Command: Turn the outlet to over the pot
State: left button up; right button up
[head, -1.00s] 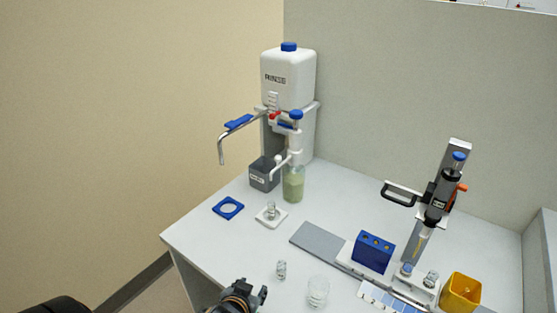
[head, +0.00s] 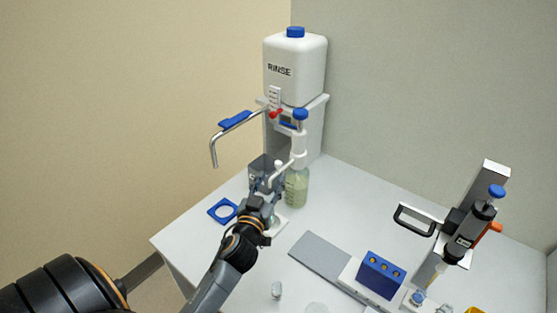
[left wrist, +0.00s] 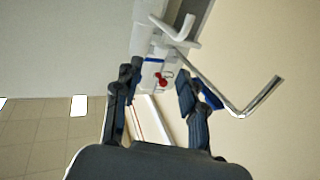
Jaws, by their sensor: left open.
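The bent metal outlet (head: 213,150) with a blue grip (head: 235,121) reaches left from the white RINSE tank (head: 295,70); its tip hangs down in the air. It also shows at the right of the left wrist view (left wrist: 262,97). A second, white spout on the bottle dispenser (head: 298,145) points toward my left gripper (head: 266,180). I cannot tell which vessel is the pot; a small glass vessel on the white tile (head: 281,224) is mostly hidden by my gripper.
A blue square ring (head: 211,213) lies near the left table edge. The bottle of green liquid (head: 297,190) stands close right of my gripper. A grey plate (head: 320,255), a blue block (head: 379,275) and a handled stand (head: 470,225) are farther right. Air left of the table is free.

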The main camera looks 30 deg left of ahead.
aim_at(277, 166)
pick_arm(q)
jog(key=x, duration=0.4)
jog(key=shift+w+a+p, duration=0.1)
jog(key=shift+w+p, duration=0.15)
jog(key=shift+p, duration=0.05)
jog(key=x, duration=0.3)
jog(key=shift+f, duration=0.1)
jog(key=shift+w+a+f, duration=0.1)
jog(key=shift+w+a, duration=0.05)
jog(key=shift+w, duration=0.3)
jog(key=shift+c, duration=0.2)
jog(key=c, duration=0.7)
grip_shut()
pick_arm(e)
jog(key=shift+w+a+r, duration=0.15)
jog(key=shift+w+r, duration=0.25)
jog(key=shift+w, duration=0.2)
jog(key=shift+w+a+r, duration=0.15)
jog(key=shift+w+r, duration=0.2)
jog(key=shift+w, duration=0.2)
jog(key=shift+w, duration=0.1)
